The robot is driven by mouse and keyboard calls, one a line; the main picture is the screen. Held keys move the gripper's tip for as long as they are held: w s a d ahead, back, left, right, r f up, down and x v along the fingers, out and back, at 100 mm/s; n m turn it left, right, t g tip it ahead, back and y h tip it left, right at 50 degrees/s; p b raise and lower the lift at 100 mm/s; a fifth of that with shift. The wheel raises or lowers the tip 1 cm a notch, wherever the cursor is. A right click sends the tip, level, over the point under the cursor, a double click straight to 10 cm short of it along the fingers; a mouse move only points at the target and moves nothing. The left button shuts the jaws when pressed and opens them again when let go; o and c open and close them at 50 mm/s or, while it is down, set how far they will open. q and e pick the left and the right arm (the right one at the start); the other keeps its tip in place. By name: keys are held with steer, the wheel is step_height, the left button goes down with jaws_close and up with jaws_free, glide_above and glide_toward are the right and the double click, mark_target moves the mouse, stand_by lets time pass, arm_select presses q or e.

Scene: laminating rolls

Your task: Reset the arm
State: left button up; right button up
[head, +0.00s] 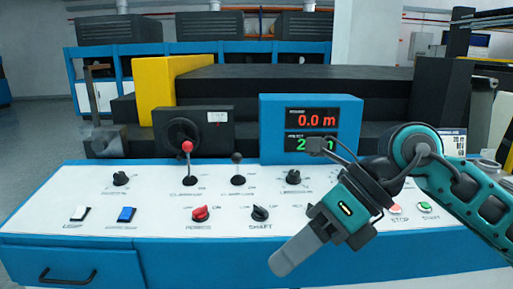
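My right arm (468,187) comes in from the right, teal and dark grey. Its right gripper (284,262) hangs over the front edge of the white control panel (150,215), with its grey fingers pointing down and left. The fingers overlap from this side, so I cannot tell whether they are open or shut. I see nothing held in them. My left gripper is not in view.
The panel carries a red-knobbed lever (187,160), a black-knobbed lever (237,170), a red knob (200,213), a black knob (260,213) and a blue switch (126,214). A blue display box (270,145) reads 0.0 m. A drawer handle (67,275) is at lower left.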

steer(key=a+r+m+y+p, duration=0.2)
steer(key=a+r+m+y, duration=0.45)
steer(key=y, duration=0.65)
steer(key=w+d+f+m+t+h, duration=0.35)
steer(key=d+f+m+t, duration=0.2)
steer(key=m+t, duration=0.5)
steer(key=w+d+f+m+t+h, duration=0.35)
steer(key=f+m+t, duration=0.35)
steer(key=m, duration=0.7)
steer(key=s+d+f+m+h+p, duration=0.1)
steer(key=s+d+f+m+h, duration=0.1)
steer(key=d+f+m+h, duration=0.45)
steer(key=s+d+f+m+h+p, duration=0.1)
steer(key=s+f+m+h, duration=0.2)
steer(key=f, duration=0.6)
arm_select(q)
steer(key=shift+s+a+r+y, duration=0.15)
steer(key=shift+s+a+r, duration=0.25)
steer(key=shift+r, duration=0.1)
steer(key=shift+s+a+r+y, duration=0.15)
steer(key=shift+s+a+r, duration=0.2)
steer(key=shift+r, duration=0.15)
arm_select(e)
steer(key=s+d+f+m+g+h, duration=0.2)
steer(key=s+f+m+g+h, duration=0.1)
steer(key=s+f, duration=0.6)
steer(key=shift+s+d+f+m+g, duration=0.15)
steer(key=shift+d+f+m+g, duration=0.25)
steer(key=shift+f+g, duration=0.7)
